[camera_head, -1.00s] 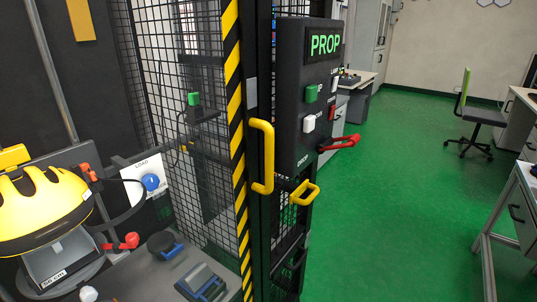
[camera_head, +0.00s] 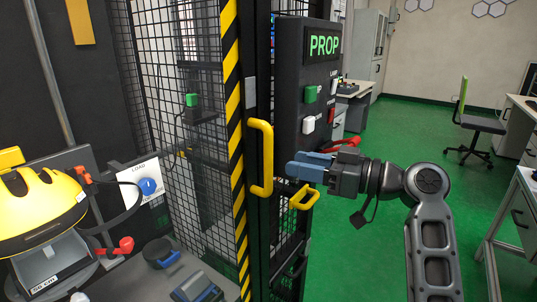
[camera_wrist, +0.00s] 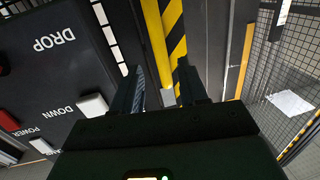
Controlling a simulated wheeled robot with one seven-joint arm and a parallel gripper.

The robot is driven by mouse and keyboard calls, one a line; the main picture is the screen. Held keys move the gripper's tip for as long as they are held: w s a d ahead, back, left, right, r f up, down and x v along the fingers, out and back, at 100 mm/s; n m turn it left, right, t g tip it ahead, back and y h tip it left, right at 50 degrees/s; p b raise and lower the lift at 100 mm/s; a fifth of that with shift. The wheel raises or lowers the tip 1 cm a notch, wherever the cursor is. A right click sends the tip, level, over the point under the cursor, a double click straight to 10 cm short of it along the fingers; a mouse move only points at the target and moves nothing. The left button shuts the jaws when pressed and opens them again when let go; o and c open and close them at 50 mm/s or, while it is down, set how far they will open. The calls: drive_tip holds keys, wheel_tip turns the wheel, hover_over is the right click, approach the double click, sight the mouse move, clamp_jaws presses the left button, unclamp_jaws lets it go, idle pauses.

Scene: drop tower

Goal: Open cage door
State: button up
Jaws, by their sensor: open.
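The cage door is a black mesh panel (camera_head: 180,110) edged by a yellow-and-black striped post. A tall yellow handle (camera_head: 261,158) stands upright on its frame. A smaller yellow handle (camera_head: 304,197) sits lower to the right. My gripper (camera_head: 300,165), with blue fingers, is just right of the tall handle, pointing left at its lower half. In the wrist view, the yellow handle (camera_wrist: 156,45) runs down toward the space between the fingers of my gripper (camera_wrist: 160,85). The jaws are open. I cannot tell whether they touch the handle.
A dark control box (camera_head: 308,90) with a green PROP display and several buttons stands behind the gripper. A yellow helmet (camera_head: 40,205) is inside the cage at left. A chair (camera_head: 475,125) and desks stand at right. Green floor between is clear.

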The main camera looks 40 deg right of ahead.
drive_tip(key=r, duration=0.1)
drive_tip(key=p, duration=0.1)
hover_over(269, 186)
drive_tip(key=shift+w+d+r+n+y, duration=0.15)
drive_tip(key=shift+w+d+n+y, duration=0.1)
drive_tip(key=shift+w+n+y, duration=0.2)
clamp_jaws()
idle(0.5)
